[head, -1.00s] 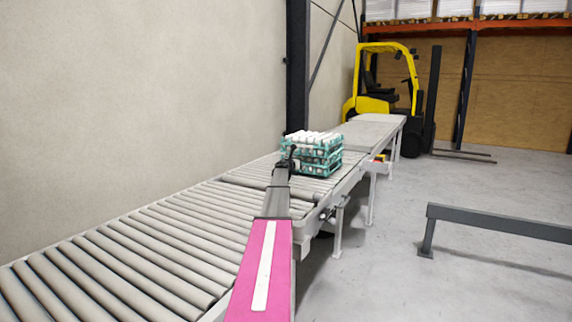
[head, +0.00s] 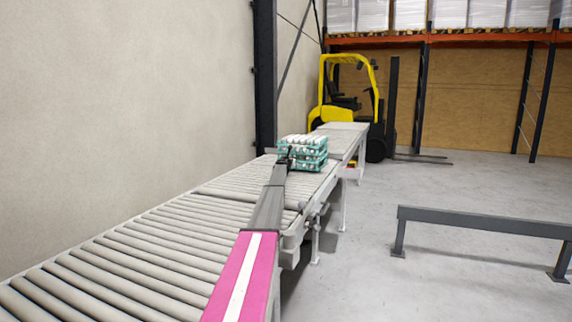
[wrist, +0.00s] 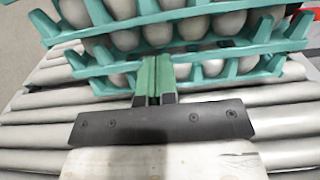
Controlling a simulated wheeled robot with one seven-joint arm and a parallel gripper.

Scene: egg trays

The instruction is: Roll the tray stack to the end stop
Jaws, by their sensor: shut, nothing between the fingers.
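The tray stack (head: 308,163) is several teal trays full of white eggs. It stands upright on the roller conveyor (head: 150,243), toward its far end. In the wrist view the near side of the trays (wrist: 205,55) fills the top of the picture. My gripper (wrist: 155,62) is shut and empty, its green fingers pointing at the lower trays. The fingertips are at the stack's near side, touching or almost touching; I cannot tell which. In the head view my gripper (head: 284,153) is small and dark at the stack's near left. I cannot make out the end stop.
A plain wall (head: 120,90) and dark post (head: 265,80) stand left of the conveyor. A flat-topped section (head: 340,128) lies beyond the stack, with a yellow forklift (head: 345,95) behind it. A low grey barrier (head: 480,222) stands on the open floor to the right.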

